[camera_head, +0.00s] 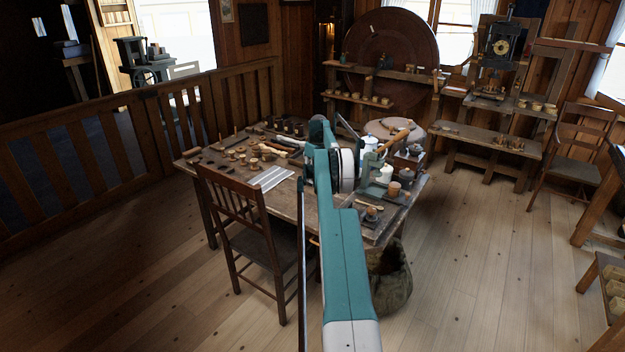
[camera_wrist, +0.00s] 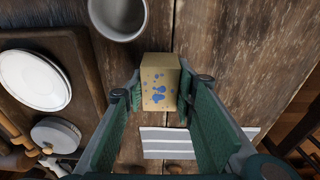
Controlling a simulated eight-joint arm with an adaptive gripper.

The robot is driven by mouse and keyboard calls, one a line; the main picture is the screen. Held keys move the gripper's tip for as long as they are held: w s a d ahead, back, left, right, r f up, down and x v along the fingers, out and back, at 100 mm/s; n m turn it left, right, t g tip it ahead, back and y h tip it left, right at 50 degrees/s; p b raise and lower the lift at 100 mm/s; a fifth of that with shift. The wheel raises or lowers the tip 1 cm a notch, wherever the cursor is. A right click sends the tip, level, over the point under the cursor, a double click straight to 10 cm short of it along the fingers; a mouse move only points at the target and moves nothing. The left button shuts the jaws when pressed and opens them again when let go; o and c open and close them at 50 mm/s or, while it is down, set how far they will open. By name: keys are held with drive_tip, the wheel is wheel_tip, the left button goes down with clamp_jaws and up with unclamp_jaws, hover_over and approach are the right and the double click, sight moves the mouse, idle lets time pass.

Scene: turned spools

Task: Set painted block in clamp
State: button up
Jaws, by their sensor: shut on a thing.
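The painted block (camera_wrist: 160,84), tan with blue spots, sits between the two green-padded fingers of my gripper (camera_wrist: 160,92) in the wrist view. The fingers are shut on its sides. Dark wooden table planks show below it; I cannot tell whether the block touches them. In the head view my teal arm reaches over the work table (camera_head: 310,207) and hides the gripper and block. I cannot make out the clamp for certain in either view.
In the wrist view a grey cup (camera_wrist: 120,14) stands close beyond the block. A white disc (camera_wrist: 34,80) and a round tin (camera_wrist: 56,135) lie left. Striped white paper (camera_wrist: 215,136) lies nearer. In the head view a chair (camera_head: 236,196) stands at the table's front, a sack (camera_head: 392,278) below.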

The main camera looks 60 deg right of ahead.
wheel_tip(320, 180, up, 8)
drive_tip(key=shift+f+p, duration=0.1)
drive_tip(key=shift+p, duration=0.55)
drive_tip(key=shift+s, duration=0.2)
drive_tip(key=shift+s, duration=0.2)
drive_tip(key=s+a+r+p, duration=0.1)
drive_tip(key=s+a, duration=0.4)
drive_tip(key=s, duration=0.6)
drive_tip(key=s+a+r+p, duration=0.1)
drive_tip(key=s+a, duration=0.4)
drive_tip(key=s, duration=0.6)
drive_tip(key=s+a+r+p, duration=0.2)
drive_tip(key=s+a, duration=0.3)
drive_tip(key=s, duration=0.6)
drive_tip(key=shift+r, duration=0.45)
drive_tip(key=shift+f, duration=3.1)
